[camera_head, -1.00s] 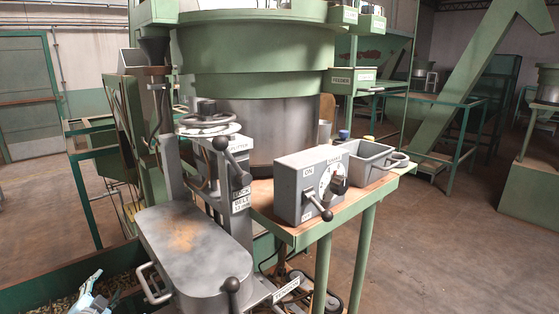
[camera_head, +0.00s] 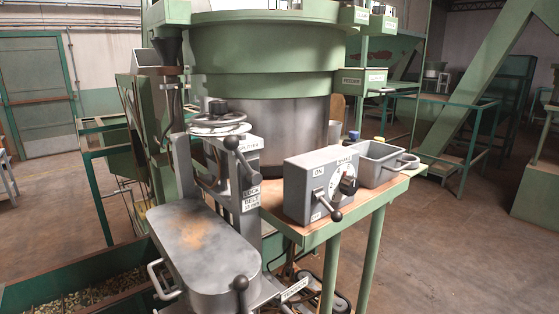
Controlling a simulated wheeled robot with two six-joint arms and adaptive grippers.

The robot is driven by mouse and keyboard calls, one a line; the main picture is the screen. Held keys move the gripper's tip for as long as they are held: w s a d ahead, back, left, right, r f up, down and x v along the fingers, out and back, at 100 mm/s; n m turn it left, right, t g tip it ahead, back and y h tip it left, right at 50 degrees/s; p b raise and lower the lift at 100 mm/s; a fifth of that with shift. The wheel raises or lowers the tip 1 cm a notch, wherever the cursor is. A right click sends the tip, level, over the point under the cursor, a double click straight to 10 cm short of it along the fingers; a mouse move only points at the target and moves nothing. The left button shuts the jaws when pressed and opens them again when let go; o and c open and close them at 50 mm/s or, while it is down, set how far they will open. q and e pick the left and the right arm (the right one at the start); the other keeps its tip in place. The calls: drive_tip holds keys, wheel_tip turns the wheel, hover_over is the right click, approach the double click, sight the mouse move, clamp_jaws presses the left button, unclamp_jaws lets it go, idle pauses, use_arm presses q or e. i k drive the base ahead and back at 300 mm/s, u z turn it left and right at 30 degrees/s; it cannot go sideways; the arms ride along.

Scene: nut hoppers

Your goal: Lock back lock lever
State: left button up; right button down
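A black-knobbed lever (camera_head: 240,157) is on the grey splitter post, slanting from a knob at its upper left to its lower right end. A small label plate (camera_head: 250,198) below it is only partly readable, with "BELT" on it. Another black-knobbed lever (camera_head: 240,290) stands at the front end of the grey rounded cover (camera_head: 205,250). I cannot tell from the labels which one is the back lock lever, nor whether either is locked. Neither of my grippers is in view.
A grey control box (camera_head: 319,186) with a dial and its own black-knobbed lever stands on the green-legged table beside a grey bin (camera_head: 383,163). A handwheel (camera_head: 218,118) tops the splitter. A green trough (camera_head: 70,290) of nuts is lower left.

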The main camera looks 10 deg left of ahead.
sight(231, 142)
drive_tip(key=u, duration=1)
drive_tip(key=k, duration=1.3)
drive_tip(key=u, duration=0.55)
drive_tip(key=i, duration=0.55)
drive_tip(key=u, duration=0.1)
